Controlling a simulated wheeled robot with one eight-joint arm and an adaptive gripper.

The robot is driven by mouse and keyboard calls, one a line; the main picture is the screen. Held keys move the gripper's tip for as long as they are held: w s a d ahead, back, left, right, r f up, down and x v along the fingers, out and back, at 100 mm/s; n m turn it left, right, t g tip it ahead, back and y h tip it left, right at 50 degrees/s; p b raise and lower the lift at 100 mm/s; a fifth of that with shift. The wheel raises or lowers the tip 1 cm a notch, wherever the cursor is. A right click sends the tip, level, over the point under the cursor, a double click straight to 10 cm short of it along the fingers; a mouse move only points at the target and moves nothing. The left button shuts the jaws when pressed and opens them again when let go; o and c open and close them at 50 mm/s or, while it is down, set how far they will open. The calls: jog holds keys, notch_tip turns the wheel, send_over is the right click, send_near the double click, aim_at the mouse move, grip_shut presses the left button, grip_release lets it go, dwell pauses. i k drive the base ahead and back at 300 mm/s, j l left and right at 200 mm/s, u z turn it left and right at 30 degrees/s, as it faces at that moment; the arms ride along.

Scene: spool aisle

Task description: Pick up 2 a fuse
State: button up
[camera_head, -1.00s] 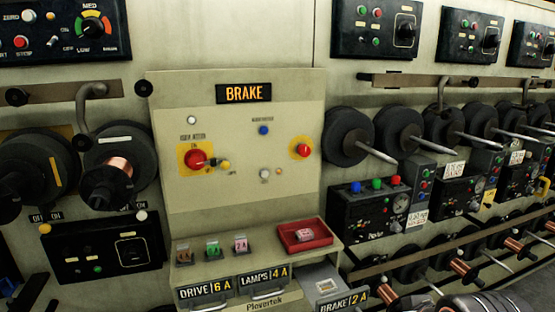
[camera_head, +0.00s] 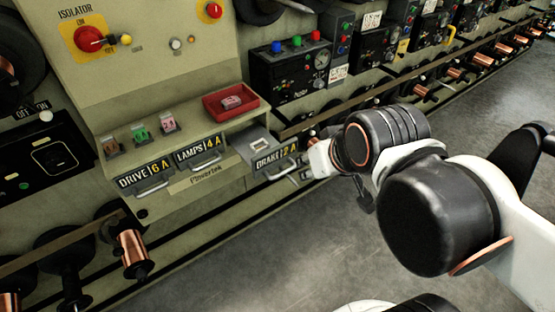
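A small pink-and-white fuse (camera_head: 231,102) lies in a red tray (camera_head: 250,112) on the cabinet ledge. To its left, three fuse pieces stand in a row: brown (camera_head: 111,143), green (camera_head: 139,134) and pink (camera_head: 167,123); their markings are too small to read. The drawer labelled BRAKE 2 A (camera_head: 275,157) stands pulled out, with a pale fitting inside; I cannot tell whether it holds a fuse. My gripper (camera_head: 308,172) is at the right end of this drawer, near its handle. The fingers are small and partly hidden, so their opening and any contact are unclear.
Drawers DRIVE 6 A (camera_head: 147,177) and LAMPS 4 A (camera_head: 204,150) sit left of the BRAKE drawer, apparently closed. The red isolator knob (camera_head: 89,39) is above the ledge. A rail with copper spools (camera_head: 131,252) runs below. The grey floor is clear.

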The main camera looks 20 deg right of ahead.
aim_at(168, 124)
jog(key=i+l+u, duration=0.15)
jog(key=i+u, duration=0.2)
jog(key=i, duration=0.15)
jog(key=i+l+u, duration=0.35)
jog(key=i+j, duration=0.05)
jog(key=i, duration=0.05)
